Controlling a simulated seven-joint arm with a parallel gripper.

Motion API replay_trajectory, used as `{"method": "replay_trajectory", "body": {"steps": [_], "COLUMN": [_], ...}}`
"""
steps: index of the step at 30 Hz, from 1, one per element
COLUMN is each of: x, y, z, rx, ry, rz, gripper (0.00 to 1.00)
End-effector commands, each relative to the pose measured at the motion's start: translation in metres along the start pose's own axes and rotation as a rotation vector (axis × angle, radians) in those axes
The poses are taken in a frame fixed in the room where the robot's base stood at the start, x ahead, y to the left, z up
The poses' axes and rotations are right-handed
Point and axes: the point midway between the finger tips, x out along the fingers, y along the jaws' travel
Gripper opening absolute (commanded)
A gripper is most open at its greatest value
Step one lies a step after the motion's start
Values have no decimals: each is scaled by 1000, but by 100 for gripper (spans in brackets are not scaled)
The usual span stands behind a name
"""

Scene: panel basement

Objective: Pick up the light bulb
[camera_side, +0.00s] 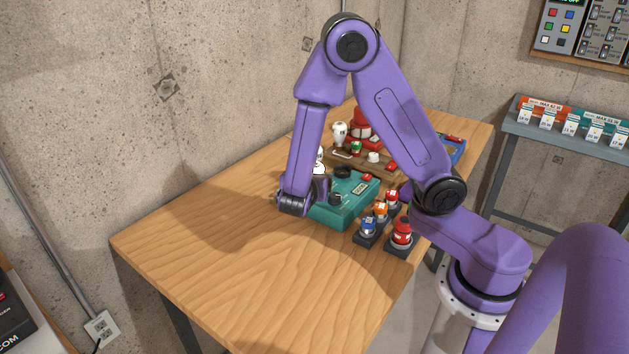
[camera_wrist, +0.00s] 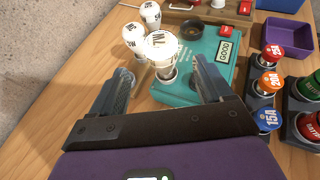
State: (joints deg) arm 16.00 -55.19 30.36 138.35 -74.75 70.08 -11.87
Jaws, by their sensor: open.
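Three white light bulbs show in the wrist view. The nearest bulb (camera_wrist: 163,48), with dark lettering, stands at the left edge of a teal box (camera_wrist: 203,50). A second bulb (camera_wrist: 134,37) and a third bulb (camera_wrist: 150,14) are farther back. My gripper (camera_wrist: 162,74) is open, with one finger on each side of the nearest bulb's base. The fingers appear apart from the bulb; whether either touches is hard to tell. In the side view, the teal box (camera_side: 342,207) lies on the table beside my wrist, which partly hides the bulbs.
A wooden table (camera_side: 215,255) has clear room at left and front. Coloured fuses, including a red one (camera_side: 401,232) and a blue one (camera_side: 367,226), stand in dark bases right of the teal box. A purple bin (camera_wrist: 287,35) shows at right. A concrete wall (camera_side: 150,110) rises behind.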

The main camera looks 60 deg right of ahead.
Motion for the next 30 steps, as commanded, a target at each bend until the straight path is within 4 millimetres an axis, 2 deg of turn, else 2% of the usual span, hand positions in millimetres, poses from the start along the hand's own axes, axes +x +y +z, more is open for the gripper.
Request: {"method": "replay_trajectory", "body": {"steps": [3,11,19,29,30], "x": [15,32,68,74,74], "y": [0,-1,-3,-3,-3], "z": [0,1,2,2,2], "rx": [0,2,2,1,1], "ry": [0,0,1,0,0], "rz": [-3,-3,-2,0,0], "gripper": [79,79,79,79,69]}}
